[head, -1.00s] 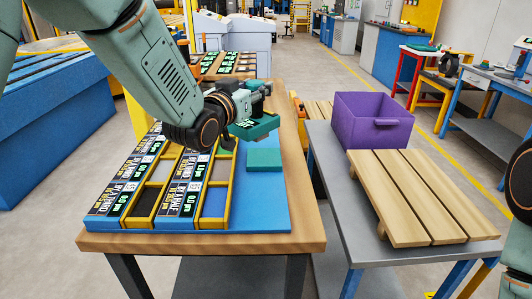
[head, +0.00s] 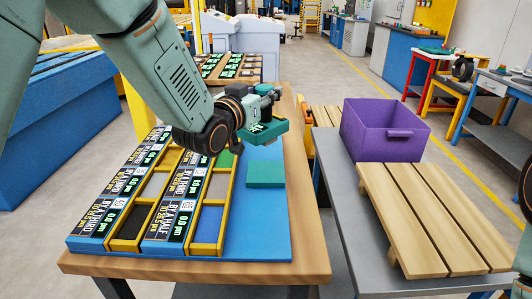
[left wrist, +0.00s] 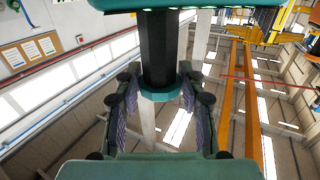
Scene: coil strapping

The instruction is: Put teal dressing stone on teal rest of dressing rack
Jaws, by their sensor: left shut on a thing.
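My left gripper (head: 268,103) is shut on a teal dressing stone (head: 266,132), held in the air over the far right part of the blue dressing rack (head: 272,222). In the left wrist view my left gripper's fingers (left wrist: 160,112) are on either side of a dark post with a teal collar (left wrist: 160,94). A large teal surface fills the bottom of that view. A flat teal block, apparently the teal rest (head: 266,174), lies on the rack's bare right strip, nearer than the held stone and apart from it. My right gripper is out of view.
Yellow-framed compartments (head: 205,222) and labelled strips fill the rack's left side. The rack stands on a wooden table (head: 310,235). To the right, a grey bench (head: 355,245) holds a purple bin (head: 372,118) and a slatted wooden pallet (head: 425,225). Floor shows between the tables.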

